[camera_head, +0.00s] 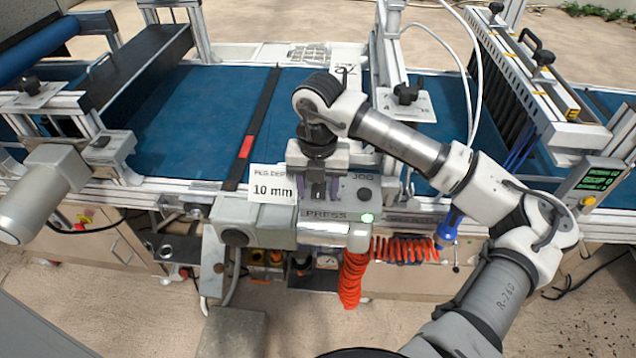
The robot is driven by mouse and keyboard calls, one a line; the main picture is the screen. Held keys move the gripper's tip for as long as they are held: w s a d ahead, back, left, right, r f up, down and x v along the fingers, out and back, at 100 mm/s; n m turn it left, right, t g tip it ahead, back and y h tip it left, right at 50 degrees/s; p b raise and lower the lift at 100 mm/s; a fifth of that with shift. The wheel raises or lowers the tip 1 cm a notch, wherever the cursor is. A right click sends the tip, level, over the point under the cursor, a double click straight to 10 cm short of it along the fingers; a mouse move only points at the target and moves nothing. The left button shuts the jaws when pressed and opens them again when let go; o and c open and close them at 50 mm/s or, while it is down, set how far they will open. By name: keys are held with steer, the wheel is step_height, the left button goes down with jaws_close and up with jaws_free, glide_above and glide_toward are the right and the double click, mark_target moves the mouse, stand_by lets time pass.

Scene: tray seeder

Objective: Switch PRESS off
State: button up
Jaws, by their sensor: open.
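The PRESS label (326,215) is on the front of a grey control box (325,228) at the middle of the machine's near edge. A green lamp (367,218) glows at the right of the label. Above it are the JOG label (362,177) and a dark round knob (364,194). My gripper (320,192) points down directly over the part of the box above the PRESS label. Its jaws are open. It hides that part of the box, so I cannot see the PRESS switch itself or tell its position or any contact.
A white card reading 10 mm (272,188) stands just left of my gripper. A blue conveyor belt (200,115) runs behind. An orange coiled hose (352,278) hangs below the box, and a blue-handled tool (448,222) is at the right. A green display (598,179) sits at far right.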

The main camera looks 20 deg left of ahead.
steer(key=c, duration=1)
steer(key=shift+w+a+g+h+b, duration=0.1)
steer(key=shift+w+g+h+b, duration=0.3)
steer(key=shift+g, duration=0.5)
steer(key=shift+o, duration=0.2)
steer(key=shift+w+a+r+g+h, duration=0.1)
steer(key=shift+w+g+h, duration=0.05)
steer(key=shift+g, duration=0.6)
steer(key=shift+w+r+g+h, duration=0.1)
steer(key=shift+w+g+h, duration=0.05)
steer(key=shift+g, duration=0.6)
steer(key=o, duration=1)
steer(key=shift+f, duration=0.1)
steer(key=shift+c, duration=0.2)
steer(key=b+v, duration=0.1)
steer(key=v, duration=1.3)
steer(key=shift+b, duration=0.35)
steer(key=shift+s+f, duration=0.1)
